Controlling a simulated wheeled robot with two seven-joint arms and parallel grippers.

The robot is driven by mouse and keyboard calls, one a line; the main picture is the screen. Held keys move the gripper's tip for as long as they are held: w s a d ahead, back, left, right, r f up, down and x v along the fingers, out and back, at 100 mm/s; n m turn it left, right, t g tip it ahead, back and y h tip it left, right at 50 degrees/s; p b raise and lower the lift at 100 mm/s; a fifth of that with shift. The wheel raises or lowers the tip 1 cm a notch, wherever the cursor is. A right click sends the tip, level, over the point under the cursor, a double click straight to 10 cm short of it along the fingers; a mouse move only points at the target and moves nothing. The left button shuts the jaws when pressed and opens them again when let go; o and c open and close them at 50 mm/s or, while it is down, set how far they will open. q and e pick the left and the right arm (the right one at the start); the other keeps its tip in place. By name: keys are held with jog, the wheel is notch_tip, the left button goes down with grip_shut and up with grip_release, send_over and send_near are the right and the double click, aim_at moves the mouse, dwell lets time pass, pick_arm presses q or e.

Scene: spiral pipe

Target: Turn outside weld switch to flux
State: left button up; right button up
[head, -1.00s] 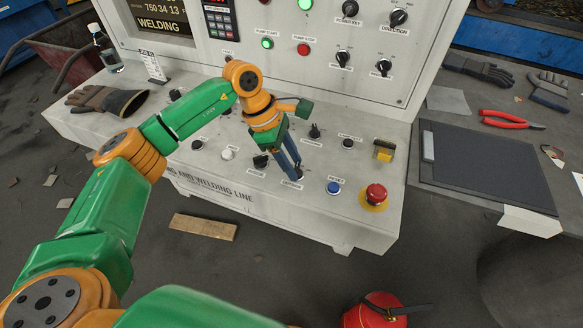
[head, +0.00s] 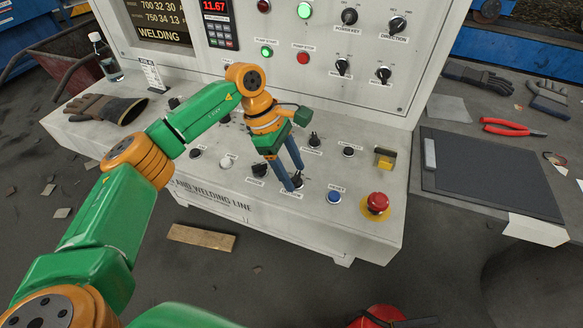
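The console's sloped lower panel carries several black rotary switches. One black switch (head: 297,180) sits right at my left gripper's fingertips, partly hidden by them. Its label below is too small to read surely, so I cannot confirm it is the outside weld switch. My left gripper (head: 295,178) comes down from above, its two blue fingers apart with a gap between them. The switch shows at the gap; whether the fingers touch it I cannot tell. Another black switch (head: 259,170) stands just left of the fingers, and one (head: 314,141) behind to the right. My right gripper is not in view.
A blue button (head: 334,197), a red emergency stop (head: 376,203) and a yellow-black switch (head: 384,158) lie right of the gripper. Gloves (head: 107,109) and a bottle (head: 104,58) stand at the left. A side table holds red pliers (head: 512,127) and a black board (head: 490,171).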

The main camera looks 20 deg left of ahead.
pick_arm(q)
jog(key=shift+o, duration=0.2)
jog(key=shift+r, duration=0.15)
jog(key=b+v, duration=0.1)
jog(key=v, duration=0.5)
jog(key=shift+a+r, duration=0.2)
jog(key=shift+r, duration=0.15)
